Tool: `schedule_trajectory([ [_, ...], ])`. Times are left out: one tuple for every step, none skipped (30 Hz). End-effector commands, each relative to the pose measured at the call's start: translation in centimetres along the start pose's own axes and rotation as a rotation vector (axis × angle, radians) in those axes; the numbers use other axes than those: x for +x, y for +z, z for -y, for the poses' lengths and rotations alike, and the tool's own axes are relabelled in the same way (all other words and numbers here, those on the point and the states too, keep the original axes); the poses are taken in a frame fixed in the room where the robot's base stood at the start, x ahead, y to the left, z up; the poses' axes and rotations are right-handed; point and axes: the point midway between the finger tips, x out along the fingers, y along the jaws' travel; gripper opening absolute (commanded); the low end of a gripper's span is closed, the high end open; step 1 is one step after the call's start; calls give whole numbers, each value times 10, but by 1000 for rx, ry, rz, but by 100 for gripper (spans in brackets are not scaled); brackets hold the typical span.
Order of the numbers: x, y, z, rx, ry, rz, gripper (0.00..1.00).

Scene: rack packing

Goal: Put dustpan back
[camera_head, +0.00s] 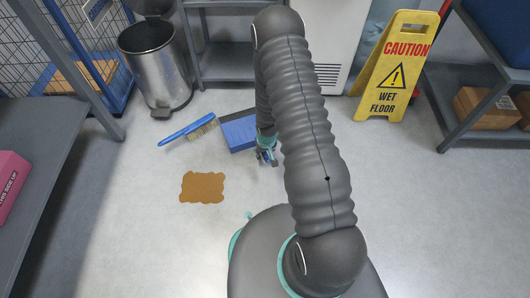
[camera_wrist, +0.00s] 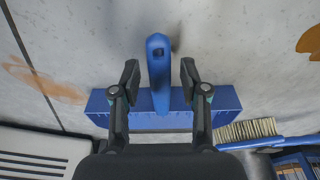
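The blue dustpan (camera_head: 238,133) lies on the floor in the head view, partly hidden behind my arm. In the wrist view its wide pan (camera_wrist: 215,110) spans the middle, and its handle (camera_wrist: 158,60) points up the picture. My gripper (camera_head: 266,156) is low beside the dustpan in the head view. In the wrist view my gripper (camera_wrist: 160,78) is open, with one finger on each side of the handle and a visible gap on both sides. I cannot tell the height of the fingers over the floor.
A blue brush (camera_head: 187,131) lies left of the dustpan. A brown spill (camera_head: 203,187) is on the floor nearer me. A metal bin (camera_head: 157,65), a grey rack (camera_head: 222,62) and a yellow wet floor sign (camera_head: 396,65) stand behind.

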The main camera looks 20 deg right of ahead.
Motion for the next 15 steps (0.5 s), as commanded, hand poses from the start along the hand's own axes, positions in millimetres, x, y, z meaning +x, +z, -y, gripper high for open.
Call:
schedule_trajectory([
  [0, 0, 0, 0, 0, 0, 47],
  [0, 0, 0, 0, 0, 0, 47],
  [0, 0, 0, 0, 0, 0, 47],
  [0, 0, 0, 0, 0, 0, 47],
  [0, 0, 0, 0, 0, 0, 47],
  [0, 0, 0, 0, 0, 0, 47],
  [0, 0, 0, 0, 0, 0, 47],
  [-1, 0, 0, 0, 0, 0, 47],
  [-2, 0, 0, 0, 0, 0, 47],
  [-4, -1, 0, 0, 0, 0, 47],
  [-6, -1, 0, 0, 0, -1, 47],
  [-10, -1, 0, -1, 0, -1, 47],
  [-14, -1, 0, -1, 0, -1, 47],
  [-19, -2, 0, -1, 0, -2, 47],
  [-26, -2, 0, 0, 0, -2, 47],
])
